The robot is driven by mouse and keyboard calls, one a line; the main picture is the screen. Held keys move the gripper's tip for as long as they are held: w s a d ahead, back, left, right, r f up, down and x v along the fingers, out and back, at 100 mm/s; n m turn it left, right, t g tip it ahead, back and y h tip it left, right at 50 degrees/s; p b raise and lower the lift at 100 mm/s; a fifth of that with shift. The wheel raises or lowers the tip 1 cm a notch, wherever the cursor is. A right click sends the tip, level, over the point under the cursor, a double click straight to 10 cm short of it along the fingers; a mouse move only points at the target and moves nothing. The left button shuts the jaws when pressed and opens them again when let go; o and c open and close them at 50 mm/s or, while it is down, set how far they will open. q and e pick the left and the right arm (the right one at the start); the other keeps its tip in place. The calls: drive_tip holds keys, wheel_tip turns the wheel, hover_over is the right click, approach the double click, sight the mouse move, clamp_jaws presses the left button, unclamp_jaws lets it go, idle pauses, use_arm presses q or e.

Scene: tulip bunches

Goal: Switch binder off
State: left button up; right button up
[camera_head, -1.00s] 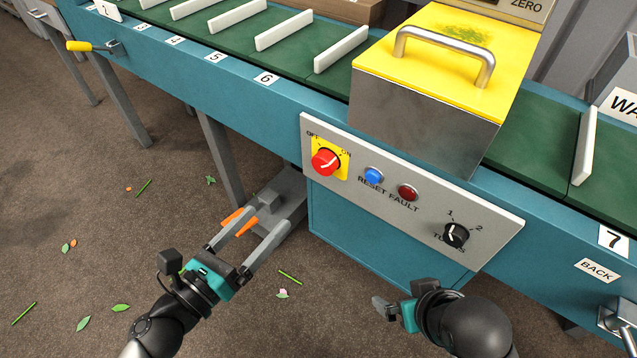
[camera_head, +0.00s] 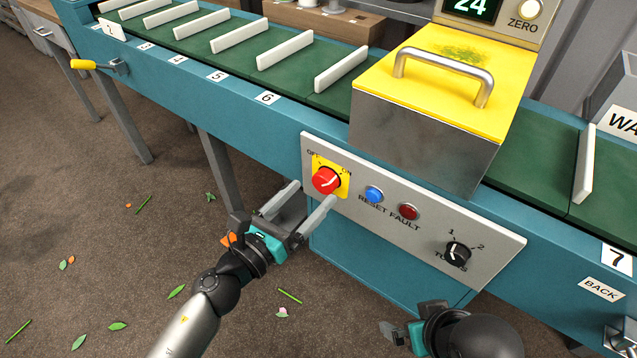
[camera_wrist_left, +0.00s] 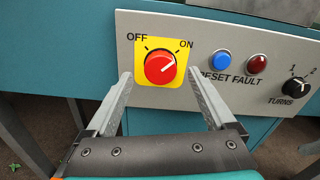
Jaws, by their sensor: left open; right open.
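The red rotary switch (camera_head: 326,181) sits on a yellow plate (camera_head: 345,183) marked OFF and ON, on the binder's light control panel (camera_head: 290,181). In the left wrist view, the white line on the switch (camera_wrist_left: 160,68) points up and right, toward ON. My left gripper (camera_head: 312,200) is open and empty, just in front of and below the switch. In the left wrist view its fingers (camera_wrist_left: 165,85) are spread below either side of the yellow plate, with nothing between them. My right gripper (camera_head: 388,330) is low at the bottom of the head view, away from the panel, partly hidden by its own wrist.
A blue RESET button (camera_head: 374,194), a red FAULT button (camera_head: 408,212) and a black TURNS knob (camera_head: 457,252) are right of the switch. The yellow-topped box (camera_head: 440,85) with a metal handle overhangs the panel.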

sight(321, 184)
use_arm(q)
drive_tip(key=shift+x, duration=1.95)
drive_tip(key=c, duration=1.4)
